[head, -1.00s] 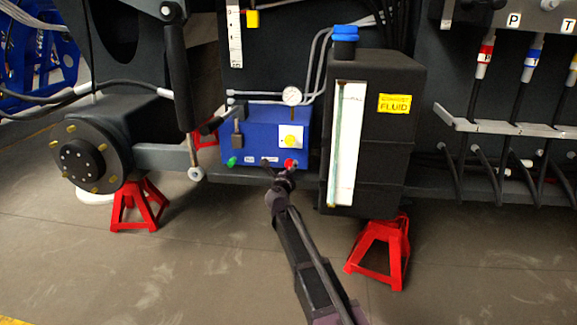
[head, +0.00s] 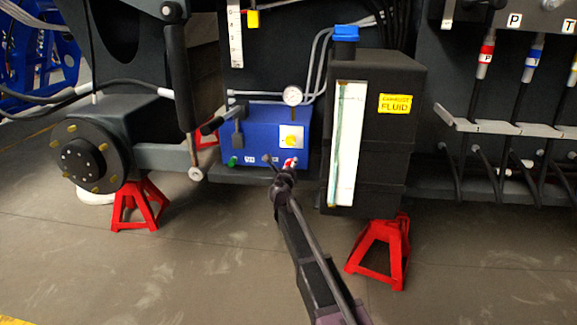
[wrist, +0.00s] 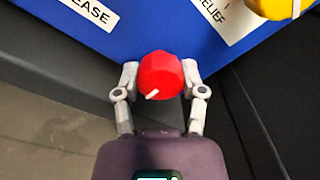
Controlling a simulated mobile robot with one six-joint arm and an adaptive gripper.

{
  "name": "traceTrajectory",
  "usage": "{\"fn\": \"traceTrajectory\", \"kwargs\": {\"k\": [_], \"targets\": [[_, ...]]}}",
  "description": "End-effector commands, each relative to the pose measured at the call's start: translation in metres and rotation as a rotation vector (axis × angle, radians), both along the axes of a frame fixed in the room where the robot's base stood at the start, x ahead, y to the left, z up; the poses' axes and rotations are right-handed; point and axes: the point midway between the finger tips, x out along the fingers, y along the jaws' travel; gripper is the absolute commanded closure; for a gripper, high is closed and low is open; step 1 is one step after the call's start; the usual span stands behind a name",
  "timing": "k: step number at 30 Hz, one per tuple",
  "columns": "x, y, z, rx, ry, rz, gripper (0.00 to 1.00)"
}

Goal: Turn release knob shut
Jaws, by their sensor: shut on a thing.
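The release knob is a red faceted knob (wrist: 160,76) with a white pointer line, on the lower edge of the blue box (head: 262,122). In the wrist view the pointer slants to the lower left. A label ending in "EASE" (wrist: 90,12) is on the box to its upper left. My gripper (wrist: 160,80) has one grey finger on each side of the knob and is shut on it. In the head view my gripper (head: 280,164) is at the box's lower front and partly hides the red knob (head: 291,162).
A green knob (head: 233,161) and a black lever (head: 238,133) are at the box's left. A yellow knob (head: 292,141) sits above the red one. The black fluid tank (head: 375,140) stands close on the right. Red jack stands (head: 380,255) are below.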

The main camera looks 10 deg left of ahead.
Motion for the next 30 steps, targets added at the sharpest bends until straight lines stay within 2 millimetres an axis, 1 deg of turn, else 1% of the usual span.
{"fn": "traceTrajectory", "kwargs": {"k": [1,2,7,30], "targets": [[0.0013,-0.0002,0.0001,0.000,-0.001,-0.001,0.94],[0.0026,0.0080,0.0001,0.000,0.000,0.000,0.94],[0.0019,0.0021,0.0001,0.002,0.000,0.003,0.94],[0.0025,-0.0012,0.0000,0.042,-0.001,-0.001,0.95]]}}
